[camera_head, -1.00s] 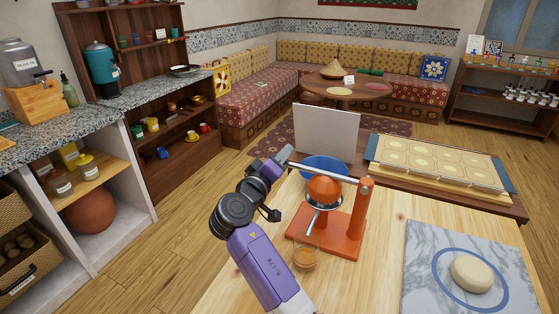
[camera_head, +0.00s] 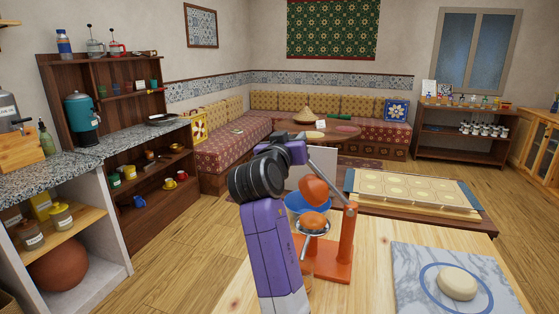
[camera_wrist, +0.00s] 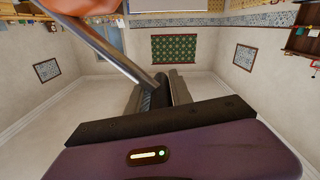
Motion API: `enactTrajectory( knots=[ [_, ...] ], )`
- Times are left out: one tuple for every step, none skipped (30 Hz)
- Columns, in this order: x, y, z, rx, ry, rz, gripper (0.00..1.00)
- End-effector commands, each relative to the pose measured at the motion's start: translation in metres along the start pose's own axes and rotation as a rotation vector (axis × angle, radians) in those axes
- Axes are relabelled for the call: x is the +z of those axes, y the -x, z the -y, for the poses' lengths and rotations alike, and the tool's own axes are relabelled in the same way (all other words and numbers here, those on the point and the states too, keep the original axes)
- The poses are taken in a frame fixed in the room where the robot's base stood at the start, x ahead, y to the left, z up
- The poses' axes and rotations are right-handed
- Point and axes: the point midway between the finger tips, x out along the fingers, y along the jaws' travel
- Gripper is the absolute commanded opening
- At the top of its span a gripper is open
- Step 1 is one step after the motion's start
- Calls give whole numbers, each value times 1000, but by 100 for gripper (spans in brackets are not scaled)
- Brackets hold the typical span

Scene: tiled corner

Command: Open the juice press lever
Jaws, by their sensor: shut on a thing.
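The juice press (camera_head: 346,245) has an orange base and post and stands on the light wooden table. Its grey metal lever (camera_head: 331,188) slopes up from the post top toward the upper left. The orange press dome (camera_head: 314,191) hangs tilted under the lever, apart from the round orange piece (camera_head: 314,220) on the lower metal cup. In the wrist view, the lever (camera_wrist: 110,50) runs from the upper left to my gripper (camera_wrist: 160,90), which is shut on its end. In the head view, my arm partly hides the gripper.
A blue bowl (camera_head: 298,205) stands behind the press. A glass (camera_head: 307,281) is partly hidden by my arm. A marble board (camera_head: 410,265) with dough (camera_head: 457,283) lies at right. A tray of flat rounds (camera_head: 465,211) is behind it.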

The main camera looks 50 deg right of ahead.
Motion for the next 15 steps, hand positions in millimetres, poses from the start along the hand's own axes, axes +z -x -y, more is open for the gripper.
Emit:
enactTrajectory(
  knots=[
    [-7,1,-9,0,-52,-4,0],
    [-10,1,-15,0,-81,-3,0],
    [-14,1,-22,0,-117,-3,0],
    [-17,1,-28,0,-145,-3,0],
    [-19,1,-34,0,-173,-3,0],
    [-23,1,-41,1,-210,-3,0],
    [-25,1,-47,0,-237,-4,0],
    [-27,1,-53,0,-263,-4,0],
    [-29,1,-60,0,-297,-2,0],
    [-30,1,-65,0,-322,-2,0],
    [-31,1,-70,1,-344,-2,0],
    [-33,1,-77,0,-375,-2,0],
    [-34,1,-82,1,-396,-2,0],
    [-35,1,-86,1,-417,-2,0],
    [-36,1,-92,0,-445,-2,0]
  ],
)
